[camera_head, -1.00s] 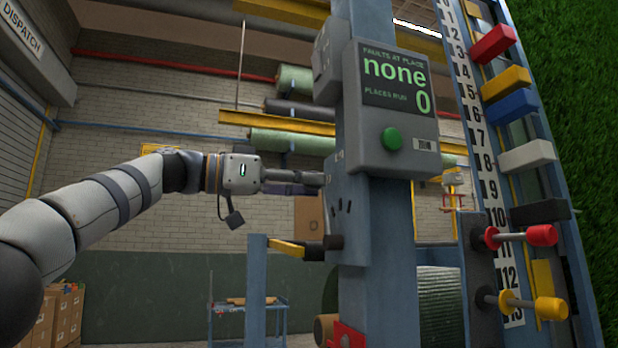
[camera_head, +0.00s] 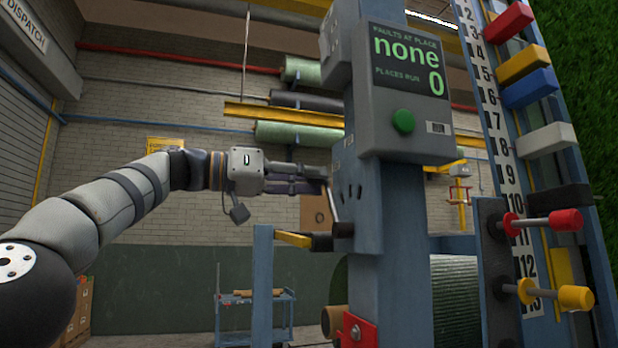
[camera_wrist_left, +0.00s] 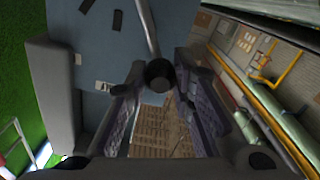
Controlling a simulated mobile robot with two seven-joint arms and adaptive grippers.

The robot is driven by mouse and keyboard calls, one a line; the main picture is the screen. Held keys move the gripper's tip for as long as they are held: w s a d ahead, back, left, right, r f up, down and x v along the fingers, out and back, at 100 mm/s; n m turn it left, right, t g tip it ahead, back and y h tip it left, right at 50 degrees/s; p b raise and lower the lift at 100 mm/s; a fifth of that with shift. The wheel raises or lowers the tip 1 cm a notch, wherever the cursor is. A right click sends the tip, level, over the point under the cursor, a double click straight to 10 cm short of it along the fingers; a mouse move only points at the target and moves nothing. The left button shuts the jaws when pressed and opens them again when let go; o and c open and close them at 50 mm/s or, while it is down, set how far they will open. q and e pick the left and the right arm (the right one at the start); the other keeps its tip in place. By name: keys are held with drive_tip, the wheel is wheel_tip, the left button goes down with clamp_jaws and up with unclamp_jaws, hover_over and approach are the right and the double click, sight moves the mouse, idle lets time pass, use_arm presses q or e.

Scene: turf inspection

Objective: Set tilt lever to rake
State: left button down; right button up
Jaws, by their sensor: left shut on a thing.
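The tilt lever (camera_head: 333,205) is a thin pale rod at the left edge of the blue plate (camera_head: 371,205) on the upright post. In the left wrist view the lever shows as a metal rod (camera_wrist_left: 148,30) ending in a dark round knob (camera_wrist_left: 159,74). My left gripper (camera_head: 325,181) is shut on the lever's knob, which sits between its two fingers (camera_wrist_left: 160,95). Dark slots (camera_wrist_left: 97,38) and small pale labels show on the plate; I cannot read the labels. The fingers hide the knob in the head view. My right gripper is not in view.
A grey display box (camera_head: 405,95) above the plate reads "none" and "0" and has a green button (camera_head: 403,121). A red knob (camera_head: 566,220) and a yellow knob (camera_head: 576,297) stick out at right. A yellow bar (camera_head: 293,239) lies below my gripper.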

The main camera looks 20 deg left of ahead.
use_arm(q)
drive_tip(key=shift+w+f, duration=0.1)
drive_tip(key=shift+f, duration=0.25)
drive_tip(key=c, duration=1.5)
unclamp_jaws()
drive_tip(key=shift+o, duration=0.7)
drive_tip(key=shift+r, duration=0.15)
drive_tip(key=v, duration=1.2)
